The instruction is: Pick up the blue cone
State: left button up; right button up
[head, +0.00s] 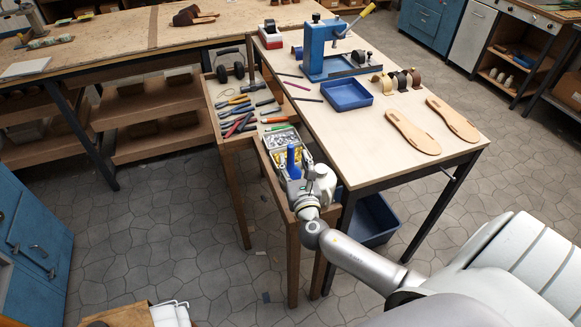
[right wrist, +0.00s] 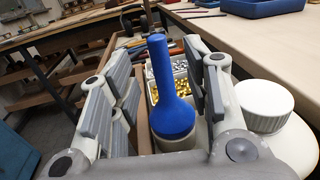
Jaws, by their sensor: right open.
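The blue cone (head: 291,161) stands upright at the near end of the narrow side bench, by the tray of metal fittings (head: 280,139). In the right wrist view the blue cone (right wrist: 172,100) has a round top, a narrow neck and a wide lower part. My right gripper (head: 303,172) is open at the cone. In the right wrist view the fingers of my right gripper (right wrist: 165,70) stand on both sides of it, with gaps showing. The cone's base is partly hidden by the gripper. My left gripper is not in view.
Several hand tools lie on the side bench beyond the tray. The worktable (head: 407,103) on the right holds a blue press (head: 320,49), a blue tray (head: 346,96) and two tan soles (head: 413,132). A white ribbed lid (right wrist: 264,98) is close right of my right gripper.

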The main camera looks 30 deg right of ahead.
aim_at(291, 152)
jog(key=x, duration=0.1)
jog(key=p+x, duration=0.1)
jog(key=x, duration=0.2)
jog(key=shift+w+r+p, duration=0.25)
jog(key=shift+r+p, duration=0.05)
jog(key=shift+r, duration=0.1)
jog(key=shift+w+d+f, duration=0.1)
jog(key=shift+w+d, duration=0.1)
jog(key=shift+w, duration=0.25)
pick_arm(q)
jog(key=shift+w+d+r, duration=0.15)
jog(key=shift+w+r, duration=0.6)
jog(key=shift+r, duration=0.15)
pick_arm(e)
jog(key=shift+c, duration=0.4)
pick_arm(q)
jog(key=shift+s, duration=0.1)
pick_arm(e)
jog(key=c, duration=0.9)
